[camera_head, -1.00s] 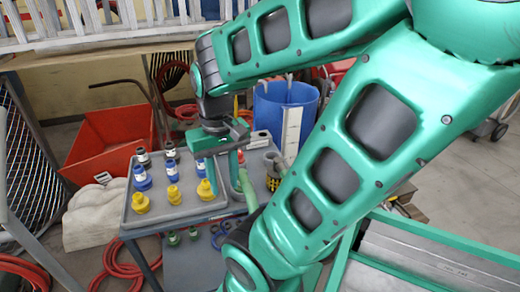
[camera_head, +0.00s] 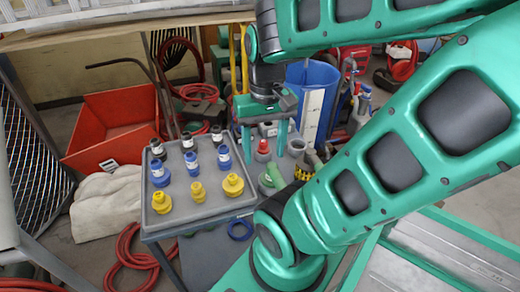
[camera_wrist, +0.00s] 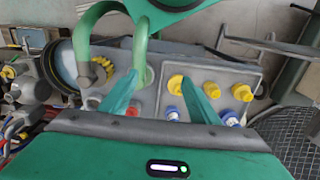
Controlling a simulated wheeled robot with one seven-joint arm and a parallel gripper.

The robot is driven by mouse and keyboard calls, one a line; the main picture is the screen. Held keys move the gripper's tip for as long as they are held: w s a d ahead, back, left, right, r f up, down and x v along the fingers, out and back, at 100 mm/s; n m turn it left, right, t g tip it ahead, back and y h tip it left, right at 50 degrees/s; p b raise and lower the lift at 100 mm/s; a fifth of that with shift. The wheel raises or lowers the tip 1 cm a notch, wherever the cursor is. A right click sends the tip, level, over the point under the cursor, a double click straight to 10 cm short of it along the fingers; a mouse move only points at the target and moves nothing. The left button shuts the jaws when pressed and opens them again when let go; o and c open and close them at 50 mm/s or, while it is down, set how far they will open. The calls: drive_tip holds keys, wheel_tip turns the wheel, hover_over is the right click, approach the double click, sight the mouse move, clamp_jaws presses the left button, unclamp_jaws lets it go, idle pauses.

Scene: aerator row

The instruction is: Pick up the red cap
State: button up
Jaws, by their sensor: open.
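The red cap (camera_head: 263,148) stands on the right part of the grey tray table, to the right of the blue and black caps. My gripper (camera_head: 264,153) is open and points down over that part of the table. In the head view the cap shows between its two fingers, with a gap on each side. In the wrist view a small part of the red cap (camera_wrist: 132,111) shows beside the left finger; its lower part is hidden by my gripper body (camera_wrist: 160,97). Nothing is between the fingers in a closed hold.
Yellow caps (camera_head: 197,191), blue caps (camera_head: 191,163) and black caps (camera_head: 187,141) stand in rows on the tray table (camera_head: 221,211). A blue bin (camera_head: 311,82) stands behind.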

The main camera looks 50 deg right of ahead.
drive_tip(key=w+d+m, duration=0.5)
drive_tip(key=w+d, duration=0.2)
drive_tip(key=m, duration=0.6)
hover_over(263, 141)
wheel_tip(263, 141, down, 5)
wheel_tip(263, 141, down, 11)
drive_tip(key=shift+c, duration=0.2)
drive_tip(key=c, duration=1.2)
drive_tip(key=shift+r, duration=0.1)
